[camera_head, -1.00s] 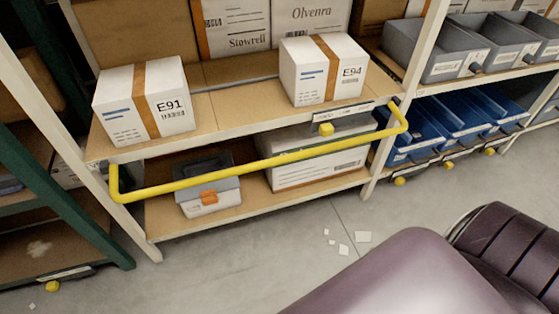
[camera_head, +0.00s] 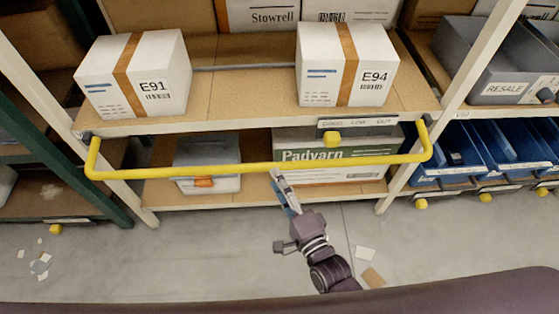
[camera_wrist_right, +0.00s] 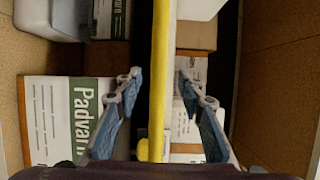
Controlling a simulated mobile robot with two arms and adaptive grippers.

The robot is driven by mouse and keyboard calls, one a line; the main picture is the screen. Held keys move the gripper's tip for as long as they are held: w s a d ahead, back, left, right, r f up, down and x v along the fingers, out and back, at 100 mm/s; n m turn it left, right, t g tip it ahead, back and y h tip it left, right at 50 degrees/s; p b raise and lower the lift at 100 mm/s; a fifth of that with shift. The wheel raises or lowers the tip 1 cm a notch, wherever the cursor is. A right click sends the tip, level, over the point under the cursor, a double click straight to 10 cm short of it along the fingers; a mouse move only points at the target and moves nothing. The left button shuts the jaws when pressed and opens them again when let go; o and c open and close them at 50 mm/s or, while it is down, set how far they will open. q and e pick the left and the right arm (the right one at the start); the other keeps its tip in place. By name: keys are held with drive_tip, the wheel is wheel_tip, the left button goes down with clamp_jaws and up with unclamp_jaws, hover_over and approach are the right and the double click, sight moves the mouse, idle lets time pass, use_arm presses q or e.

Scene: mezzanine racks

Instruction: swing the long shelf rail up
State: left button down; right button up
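The long yellow shelf rail (camera_head: 225,170) hangs level across the shelf bay front, below the upper shelf edge, with a bent arm at each end. My right gripper (camera_head: 283,185) is just below the middle of the rail in the head view, its tip close to the rail's lower edge. In the right wrist view the rail (camera_wrist_right: 160,50) runs between the two spread blue-grey fingers of my gripper (camera_wrist_right: 158,82), with a gap on each side. The gripper is open and empty. Whether the rail is deep between the fingers, I cannot tell. My left gripper is not in view.
White boxes E91 (camera_head: 135,75) and E94 (camera_head: 345,68) stand on the upper shelf (camera_head: 240,95). Below are a grey toolbox (camera_head: 207,155) and a Padvarn box (camera_head: 335,176). Blue bins (camera_head: 505,150) are at the right. Paper scraps (camera_head: 372,278) lie on the floor.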

sight(269, 169)
drive_tip(key=x, duration=0.5)
drive_tip(key=shift+w, duration=0.25)
drive_tip(key=shift+w+a+f, duration=0.1)
drive_tip(key=shift+w+a, duration=0.2)
drive_tip(key=shift+w, duration=0.15)
clamp_jaws()
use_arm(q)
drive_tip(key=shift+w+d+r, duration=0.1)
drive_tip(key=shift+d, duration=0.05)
